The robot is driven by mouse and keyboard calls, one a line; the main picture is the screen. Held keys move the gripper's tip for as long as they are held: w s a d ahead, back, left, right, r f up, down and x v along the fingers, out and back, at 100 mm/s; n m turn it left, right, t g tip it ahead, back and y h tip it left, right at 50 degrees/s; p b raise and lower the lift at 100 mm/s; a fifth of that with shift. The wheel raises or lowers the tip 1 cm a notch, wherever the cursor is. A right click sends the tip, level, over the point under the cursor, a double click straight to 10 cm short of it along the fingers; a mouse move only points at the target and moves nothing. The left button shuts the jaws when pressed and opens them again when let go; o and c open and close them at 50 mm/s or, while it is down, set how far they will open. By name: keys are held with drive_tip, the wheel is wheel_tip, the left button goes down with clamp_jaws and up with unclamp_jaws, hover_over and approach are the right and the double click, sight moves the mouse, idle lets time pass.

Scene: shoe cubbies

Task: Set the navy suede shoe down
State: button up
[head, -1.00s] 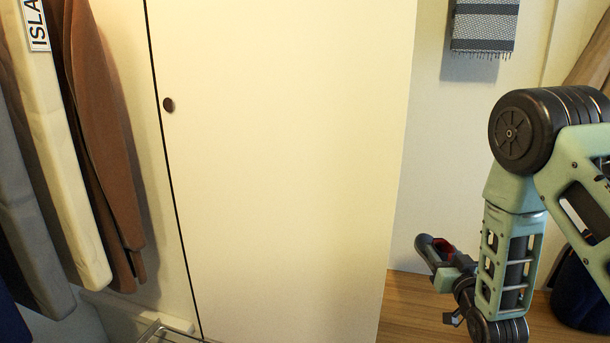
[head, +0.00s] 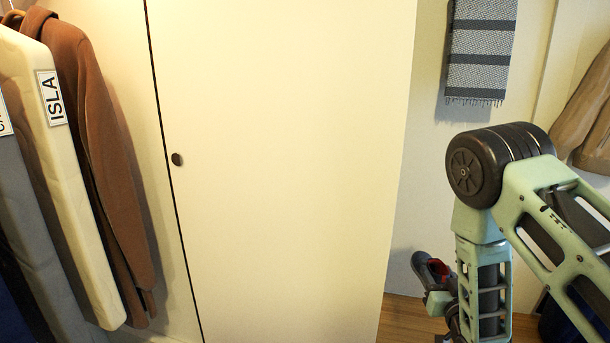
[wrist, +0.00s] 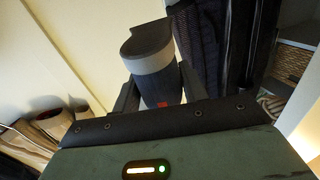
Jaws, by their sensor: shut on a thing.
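The navy suede shoe (head: 431,268) shows in the head view at the lower right, dark with a red inside, at the end of my arm. In the wrist view the shoe (wrist: 157,75) stands up between the two fingers, with a dark sole, a pale grey band and a small red tab. My gripper (wrist: 158,92) is shut on the shoe. In the head view the gripper is mostly hidden behind my arm. The shoe appears held in the air above the wooden floor, touching nothing but the fingers.
A large cream door (head: 285,170) with a dark knob fills the middle of the head view. Coats and garment bags (head: 65,170) hang at the left. A striped towel (head: 480,50) hangs on the right wall. In the wrist view, a woven basket (wrist: 295,60) sits at the right.

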drive_tip(key=s+a+f+h, duration=0.1)
drive_tip(key=s+f, duration=0.7)
drive_tip(key=f, duration=0.4)
drive_tip(key=s+d+y, duration=0.1)
drive_tip(key=s+d, duration=0.1)
drive_tip(key=s, duration=0.4)
drive_tip(key=shift+d+y, duration=0.15)
drive_tip(key=shift+y, duration=0.15)
